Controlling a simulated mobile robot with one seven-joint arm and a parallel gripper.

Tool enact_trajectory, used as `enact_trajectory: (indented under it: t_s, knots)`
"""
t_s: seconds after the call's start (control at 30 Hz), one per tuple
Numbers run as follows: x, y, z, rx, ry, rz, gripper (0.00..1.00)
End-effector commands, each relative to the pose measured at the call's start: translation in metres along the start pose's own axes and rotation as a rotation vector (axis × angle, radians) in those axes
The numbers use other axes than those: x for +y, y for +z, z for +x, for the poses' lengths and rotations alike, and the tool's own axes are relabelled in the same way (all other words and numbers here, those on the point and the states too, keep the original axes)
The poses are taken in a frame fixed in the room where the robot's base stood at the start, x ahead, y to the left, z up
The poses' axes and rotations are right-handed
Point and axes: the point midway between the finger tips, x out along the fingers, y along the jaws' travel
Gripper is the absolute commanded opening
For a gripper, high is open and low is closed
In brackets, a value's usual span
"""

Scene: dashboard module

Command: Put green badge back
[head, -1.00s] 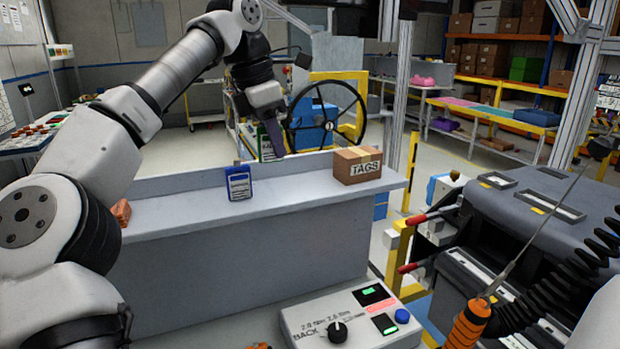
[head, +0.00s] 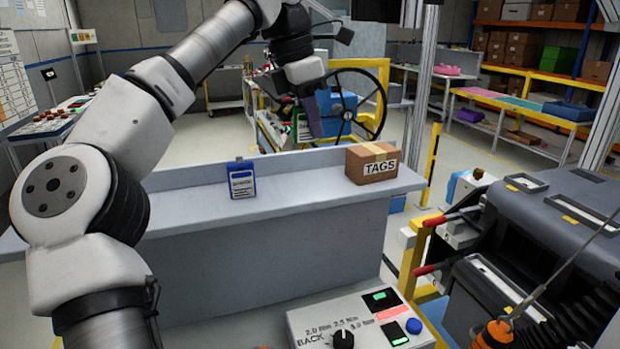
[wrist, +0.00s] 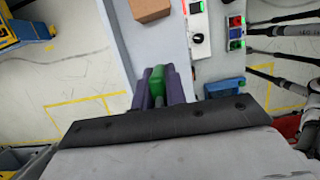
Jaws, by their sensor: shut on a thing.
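My gripper (wrist: 158,84) is shut on the green badge (wrist: 157,79), which shows between its purple fingers in the wrist view. In the head view my gripper (head: 308,118) hangs over the far side of the grey ledge, above the ledge's back rim. A green and white patch beside the fingers there is likely the badge, but its outline is partly hidden. A blue badge (head: 241,179) with a white label stands upright on the ledge (head: 300,188), left of the brown TAGS box (head: 372,163). My gripper is apart from both.
A control box (head: 360,318) with a knob and lit displays stands in front of the ledge. A dark grey machine (head: 560,215) with red-handled levers is at the right. A black handwheel (head: 357,105) stands behind the ledge. The ledge is clear between the blue badge and the TAGS box.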

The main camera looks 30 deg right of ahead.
Motion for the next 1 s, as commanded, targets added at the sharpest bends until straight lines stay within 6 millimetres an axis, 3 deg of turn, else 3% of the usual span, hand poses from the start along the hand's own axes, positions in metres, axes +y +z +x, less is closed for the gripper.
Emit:
enact_trajectory:
  t_s: [0.1,0.5,1.0]
  knots:
    - [0.000,-0.008,0.022,0.002,-0.004,0.001,0.00]
    - [-0.001,-0.021,0.070,0.001,-0.004,0.003,0.00]
    - [-0.001,-0.023,0.083,-0.001,-0.002,0.003,0.00]
